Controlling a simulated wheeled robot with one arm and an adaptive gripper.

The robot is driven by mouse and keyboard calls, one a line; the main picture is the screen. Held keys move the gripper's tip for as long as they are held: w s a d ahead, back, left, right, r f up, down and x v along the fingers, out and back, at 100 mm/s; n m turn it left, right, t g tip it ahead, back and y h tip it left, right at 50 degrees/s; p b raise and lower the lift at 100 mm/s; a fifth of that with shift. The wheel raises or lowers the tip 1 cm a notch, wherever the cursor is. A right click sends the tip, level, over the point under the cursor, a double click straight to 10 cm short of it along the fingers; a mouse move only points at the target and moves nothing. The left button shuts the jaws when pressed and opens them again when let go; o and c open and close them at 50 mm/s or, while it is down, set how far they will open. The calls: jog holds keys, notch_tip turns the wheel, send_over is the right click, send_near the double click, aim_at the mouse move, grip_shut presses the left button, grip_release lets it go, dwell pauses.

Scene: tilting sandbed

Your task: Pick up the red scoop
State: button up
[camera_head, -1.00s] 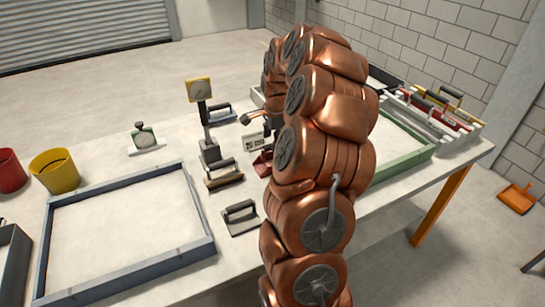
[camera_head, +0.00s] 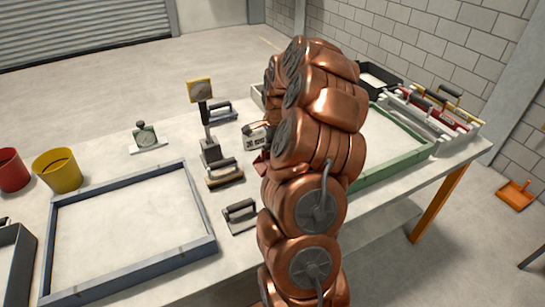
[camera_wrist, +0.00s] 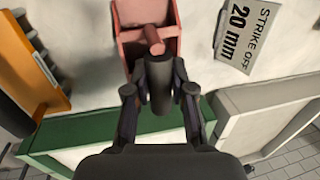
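The red scoop (camera_wrist: 140,40) lies on the pale table surface at the top of the wrist view. Its red neck leads to a dark handle (camera_wrist: 160,85) that points toward my gripper. In the head view only a small red part of the scoop (camera_head: 262,163) shows beside my arm. My gripper (camera_wrist: 161,82) is over the handle, with one finger on each side of it. The fingers look open, with narrow gaps to the handle; contact is not clear. My arm hides most of the gripper in the head view.
A "STRIKE OFF 20 mm" sign (camera_wrist: 248,38) is right of the scoop. A green frame (camera_wrist: 85,135) lies close below.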

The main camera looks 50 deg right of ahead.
grip_shut()
notch_tip(320, 180, up, 8)
jog(key=shift+r+b, duration=0.25)
jog(key=shift+b, duration=1)
jog(key=shift+r, duration=0.75)
jog(key=shift+c, duration=0.3)
grip_release()
grip_shut()
